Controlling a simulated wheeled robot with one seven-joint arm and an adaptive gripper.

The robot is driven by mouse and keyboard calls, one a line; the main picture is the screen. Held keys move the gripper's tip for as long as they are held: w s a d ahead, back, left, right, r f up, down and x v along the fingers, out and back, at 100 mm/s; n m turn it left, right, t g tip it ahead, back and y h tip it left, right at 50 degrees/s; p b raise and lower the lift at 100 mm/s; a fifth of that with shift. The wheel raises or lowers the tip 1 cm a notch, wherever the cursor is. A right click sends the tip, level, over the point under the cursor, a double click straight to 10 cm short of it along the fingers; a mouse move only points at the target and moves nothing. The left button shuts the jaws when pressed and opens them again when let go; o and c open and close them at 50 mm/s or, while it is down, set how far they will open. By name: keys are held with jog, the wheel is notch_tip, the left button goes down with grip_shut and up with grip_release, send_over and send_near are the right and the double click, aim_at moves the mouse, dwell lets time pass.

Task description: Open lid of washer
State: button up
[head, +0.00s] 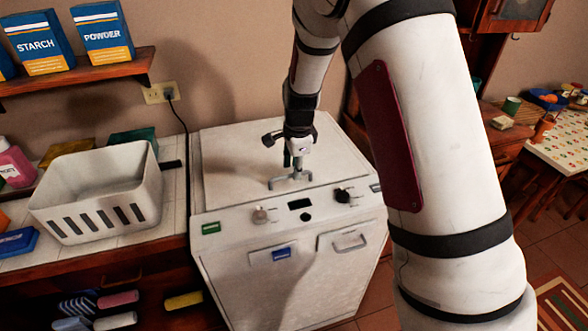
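The washer (240,240) is a white box with a flat white lid (225,160) on top. The lid lies flat and closed. My gripper (296,165) points down over the front part of the lid, right of its middle. A small grey bracket shape (290,178) shows at the gripper's tip, low against the lid; I cannot tell if it is a lid handle or my fingers. The fingers are too small to read as open or shut, and contact is unclear.
Knobs (343,196) and a small display line the washer's front edge. A white basket (100,190) stands on the counter at left. A shelf (80,78) with boxes hangs above it. A table (565,140) stands at far right. My arm hides the middle right.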

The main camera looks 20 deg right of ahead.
jog(key=shift+w+f, duration=0.1)
jog(key=shift+f, duration=0.65)
jog(key=shift+c, duration=0.6)
grip_shut()
jog(key=shift+r, duration=0.1)
